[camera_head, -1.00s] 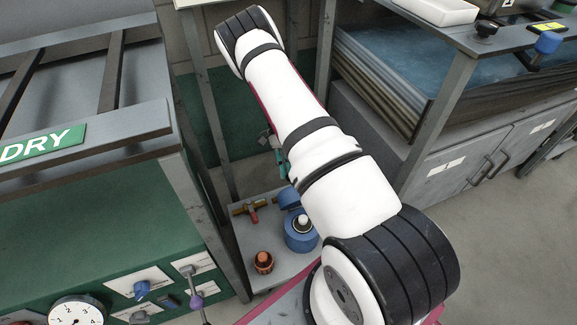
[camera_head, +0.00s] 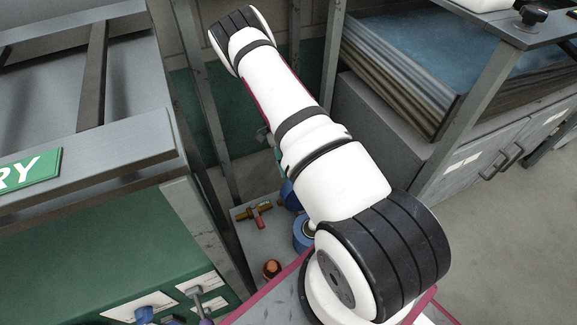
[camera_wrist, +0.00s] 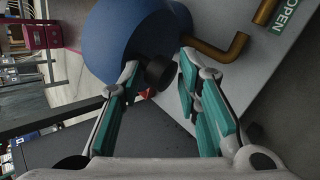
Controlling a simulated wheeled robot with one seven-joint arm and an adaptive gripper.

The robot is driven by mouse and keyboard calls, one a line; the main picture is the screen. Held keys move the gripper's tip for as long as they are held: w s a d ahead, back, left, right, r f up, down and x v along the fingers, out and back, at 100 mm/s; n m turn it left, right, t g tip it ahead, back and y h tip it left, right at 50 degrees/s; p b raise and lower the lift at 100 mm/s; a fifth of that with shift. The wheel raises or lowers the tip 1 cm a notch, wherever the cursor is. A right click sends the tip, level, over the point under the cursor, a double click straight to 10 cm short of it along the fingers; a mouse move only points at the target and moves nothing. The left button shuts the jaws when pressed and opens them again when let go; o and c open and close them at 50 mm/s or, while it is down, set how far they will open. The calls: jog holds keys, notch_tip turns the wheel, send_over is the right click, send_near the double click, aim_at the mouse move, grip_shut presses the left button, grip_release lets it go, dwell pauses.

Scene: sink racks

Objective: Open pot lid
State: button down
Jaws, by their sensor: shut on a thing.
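The blue pot (camera_head: 303,234) stands on a low grey shelf in the head view, partly hidden behind my arm. Its round top shows a pale ring with a dark middle. A blue part that looks like the lid (camera_head: 289,195) shows behind the pot, mostly covered by my arm. In the wrist view the blue domed lid (camera_wrist: 135,35) fills the upper middle, with a black knob (camera_wrist: 158,72) on it. My gripper (camera_wrist: 160,73) has its teal-padded fingers on either side of the knob and is shut on it.
A brass pipe with a red handle (camera_head: 257,215) and an orange-brown knob (camera_head: 272,269) sit beside the pot. A green-fronted bench (camera_head: 110,255) stands at left, and a grey cabinet (camera_head: 480,165) at right. Metal posts rise close to my arm.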

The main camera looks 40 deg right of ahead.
jog(key=shift+s+a+f, duration=0.2)
jog(key=shift+s+f, duration=0.15)
jog(key=shift+f, duration=0.05)
jog(key=c, duration=1.3)
grip_release()
jog(key=shift+w+d+r, duration=0.15)
jog(key=shift+r, duration=0.05)
jog(key=v, duration=1.1)
jog(key=shift+w+r, duration=0.2)
jog(key=shift+w, duration=0.2)
jog(key=shift+d, duration=0.1)
